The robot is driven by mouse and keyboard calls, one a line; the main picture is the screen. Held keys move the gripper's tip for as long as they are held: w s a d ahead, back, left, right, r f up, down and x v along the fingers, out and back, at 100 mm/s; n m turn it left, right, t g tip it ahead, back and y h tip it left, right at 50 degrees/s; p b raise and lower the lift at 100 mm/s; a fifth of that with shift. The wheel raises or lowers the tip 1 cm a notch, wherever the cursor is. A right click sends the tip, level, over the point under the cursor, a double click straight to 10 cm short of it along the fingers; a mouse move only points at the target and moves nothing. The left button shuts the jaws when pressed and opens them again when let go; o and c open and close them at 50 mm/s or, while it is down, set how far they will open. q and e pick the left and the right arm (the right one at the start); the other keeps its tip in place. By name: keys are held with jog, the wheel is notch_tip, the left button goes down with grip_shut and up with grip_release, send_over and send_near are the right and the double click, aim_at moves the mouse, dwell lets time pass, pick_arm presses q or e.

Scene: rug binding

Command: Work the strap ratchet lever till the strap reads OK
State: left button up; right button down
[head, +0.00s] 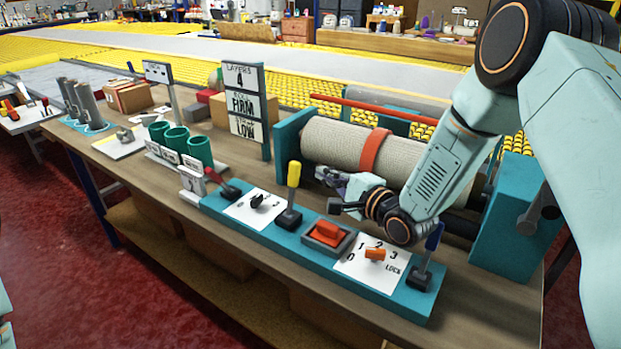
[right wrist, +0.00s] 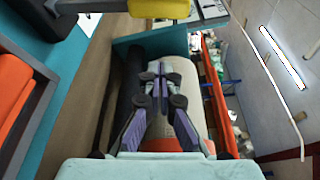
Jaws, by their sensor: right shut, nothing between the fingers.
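The rolled rug (head: 335,143) lies in a teal cradle with an orange strap (head: 374,150) around it. The upright sign (head: 243,88) reads LAYERS 4, FIRM and LOW. On the teal panel (head: 325,265) stand a red lever (head: 222,183), a yellow lever (head: 293,180) and a blue lever (head: 433,240); which one works the strap ratchet I cannot tell. My right gripper (head: 325,174) is shut and empty, in front of the roll and right of the yellow lever. In the right wrist view its fingertips (right wrist: 157,68) meet before the roll. My left gripper is out of view.
The panel also holds an orange rocker switch (head: 328,231) and an orange dial knob (head: 375,254) beside 0, 1, 2, 3 and LOCK. Green cups (head: 200,150) stand left of it. A red bar (head: 365,107) runs behind the roll.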

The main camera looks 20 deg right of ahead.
aim_at(294, 175)
jog(key=a, duration=0.4)
jog(key=shift+r, duration=0.4)
jog(key=shift+s+r, duration=0.1)
jog(key=shift+s, duration=0.05)
